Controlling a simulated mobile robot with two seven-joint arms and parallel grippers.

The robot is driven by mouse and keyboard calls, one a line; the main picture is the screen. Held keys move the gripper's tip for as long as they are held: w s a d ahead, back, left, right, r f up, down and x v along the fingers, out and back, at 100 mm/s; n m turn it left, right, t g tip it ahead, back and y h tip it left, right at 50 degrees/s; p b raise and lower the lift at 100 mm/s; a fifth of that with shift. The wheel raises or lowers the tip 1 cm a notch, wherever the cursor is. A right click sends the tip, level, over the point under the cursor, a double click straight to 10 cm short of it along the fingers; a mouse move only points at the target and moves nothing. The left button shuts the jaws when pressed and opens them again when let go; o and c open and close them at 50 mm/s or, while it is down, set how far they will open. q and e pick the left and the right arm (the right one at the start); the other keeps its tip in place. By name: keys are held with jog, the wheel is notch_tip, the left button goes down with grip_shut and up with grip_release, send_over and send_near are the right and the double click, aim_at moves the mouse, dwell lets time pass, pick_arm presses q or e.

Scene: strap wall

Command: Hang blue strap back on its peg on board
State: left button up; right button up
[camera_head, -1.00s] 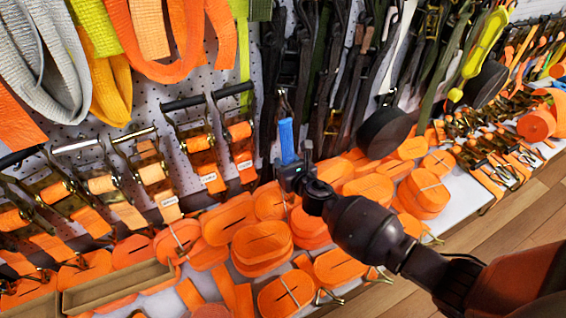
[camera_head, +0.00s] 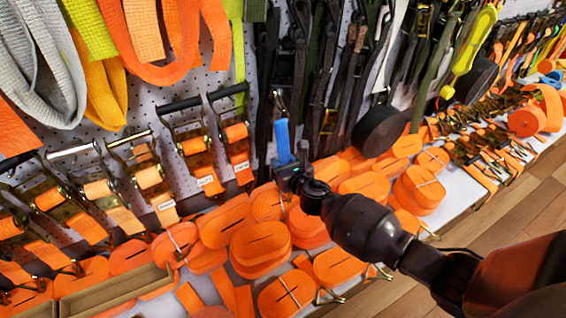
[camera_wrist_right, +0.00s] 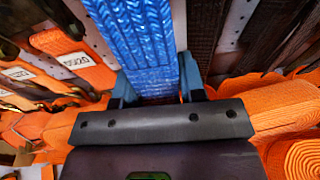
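The blue strap (camera_head: 283,140) hangs upright in front of the board, with a metal fitting (camera_head: 279,101) at its top end. My right gripper (camera_head: 290,170) is at its lower end. In the right wrist view the blue strap (camera_wrist_right: 150,45) runs up from between the two fingers of my right gripper (camera_wrist_right: 158,90), which close on both its sides. The peg for the strap cannot be made out among the dark straps. The white pegboard (camera_head: 185,92) shows behind. My left gripper is not in view.
Dark straps (camera_head: 330,70) hang close behind and beside the blue strap. A round black strap roll (camera_head: 379,131) is just right of it. Orange strap rolls (camera_head: 261,243) crowd the shelf below. Ratchet buckles (camera_head: 190,145) hang to the left.

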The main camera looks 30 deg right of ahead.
jog(key=o, duration=0.5)
jog(key=shift+o, duration=0.2)
jog(key=shift+s+r+p, duration=0.25)
jog(key=shift+s+p, duration=0.05)
jog(key=shift+s, duration=0.3)
pick_arm(q)
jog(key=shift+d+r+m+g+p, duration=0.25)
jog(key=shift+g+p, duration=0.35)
jog(key=shift+p, duration=0.6)
pick_arm(e)
jog(key=v, duration=0.9)
jog(key=shift+s, duration=0.3)
